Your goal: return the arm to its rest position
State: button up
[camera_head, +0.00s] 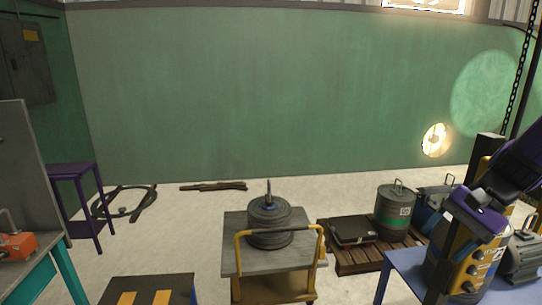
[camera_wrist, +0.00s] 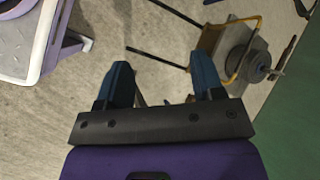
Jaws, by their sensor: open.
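My gripper (camera_wrist: 162,82) shows in the wrist view with its two blue fingers spread apart. Nothing is between them, only the pale floor well beyond. In the head view my dark purple arm (camera_head: 516,165) comes in from the right edge. Its purple and white wrist part hangs in front of the yellow and grey unit (camera_head: 467,258) at the blue table. I cannot tell in that view whether it touches anything, and the fingertips are not clear there.
A cart (camera_head: 233,257) with yellow handles carries a dark spool (camera_head: 269,222). A pallet (camera_head: 358,258) holds a green-banded canister (camera_head: 395,211) and a black case (camera_head: 353,231). A blue table (camera_head: 398,266) stands front right. Hose (camera_head: 124,211) lies at left. Floor around the cart is partly clear.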

jog(key=s+a+r+n+t+h, duration=0.4)
jog(key=s+r+n+h, duration=0.3)
jog(key=r, duration=0.5)
jog(key=s+n+t, duration=0.1)
jog(key=s+n, duration=0.1)
jog(key=shift+s+a+r+n, duration=0.15)
jog(key=shift+s+a+n, duration=0.15)
jog(key=shift+s+a, duration=0.05)
